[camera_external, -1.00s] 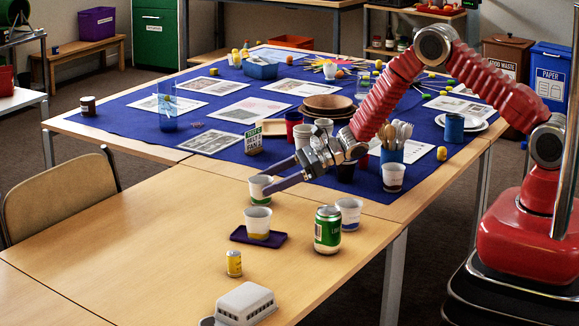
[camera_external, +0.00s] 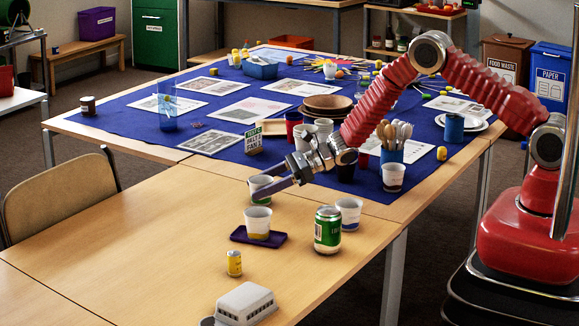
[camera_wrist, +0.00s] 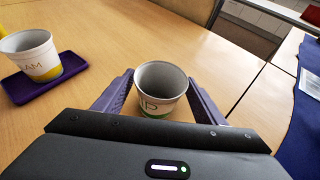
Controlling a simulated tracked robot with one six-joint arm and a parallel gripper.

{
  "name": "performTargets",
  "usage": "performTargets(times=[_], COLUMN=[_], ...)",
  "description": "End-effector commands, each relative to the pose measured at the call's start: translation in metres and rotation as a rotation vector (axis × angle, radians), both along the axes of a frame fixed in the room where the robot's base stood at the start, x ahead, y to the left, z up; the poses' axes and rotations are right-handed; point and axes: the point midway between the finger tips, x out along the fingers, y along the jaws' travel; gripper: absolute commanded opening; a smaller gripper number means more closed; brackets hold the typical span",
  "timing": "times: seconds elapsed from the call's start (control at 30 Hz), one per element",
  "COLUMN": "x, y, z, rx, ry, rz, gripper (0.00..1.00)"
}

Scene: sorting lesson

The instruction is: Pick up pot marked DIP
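A white pot with a green band (camera_external: 260,181) stands upright on the bare wooden table. In the wrist view the pot (camera_wrist: 160,84) sits between my fingers, with part of its marking reading "IP"; the rest is hidden. My gripper (camera_external: 268,189) is open and low around this pot. In the wrist view a finger of my gripper (camera_wrist: 160,92) lies on either side of the pot, with a small gap at each side. The pot's inside looks empty.
A yellow-banded pot (camera_external: 258,222) marked "AM" stands on a purple tray (camera_external: 238,237). A green can (camera_external: 328,230) and blue-banded pot (camera_external: 349,212) stand to the right. A yellow can (camera_external: 234,263) is in front. The table's left is clear.

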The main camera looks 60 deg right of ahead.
Motion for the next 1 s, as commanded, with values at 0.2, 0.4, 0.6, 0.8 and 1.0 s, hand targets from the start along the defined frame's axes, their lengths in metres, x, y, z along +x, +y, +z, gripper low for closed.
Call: performTargets(times=[0.2,0.4,0.6,0.8,1.0], x=[0.000,0.000,0.000,0.000,0.000], y=[0.000,0.000,0.000,0.000,0.000], z=[0.000,0.000,0.000,0.006,0.027], rx=[0.000,0.000,0.000,0.001,-0.001], ry=[0.000,0.000,0.000,-0.001,-0.002], rz=[0.000,0.000,0.000,0.000,0.001], gripper=[0.48,0.34,0.32,0.32,0.32])
